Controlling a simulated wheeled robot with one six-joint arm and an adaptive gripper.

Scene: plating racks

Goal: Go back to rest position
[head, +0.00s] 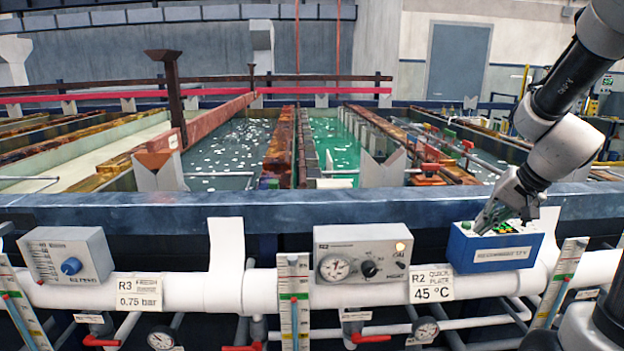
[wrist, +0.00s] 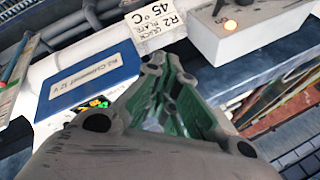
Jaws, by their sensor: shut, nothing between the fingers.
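My gripper (head: 487,222) hangs from my arm at the right of the head view. Its fingers are closed and empty. They point down and left at the top of a blue control box (head: 495,250) with a white label and green and yellow buttons. I cannot tell whether the fingertips touch the box. In the wrist view my gripper (wrist: 168,70) fills the middle, with the blue box (wrist: 88,82) to its left and its lit buttons partly beside the gripper.
A grey panel with a gauge and knob (head: 363,254) and another with a blue knob (head: 67,254) stand along the white pipe (head: 190,290). Red-handled valves (head: 370,338) are below. Behind the blue ledge (head: 300,213) lie open tanks, one with green liquid (head: 334,146).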

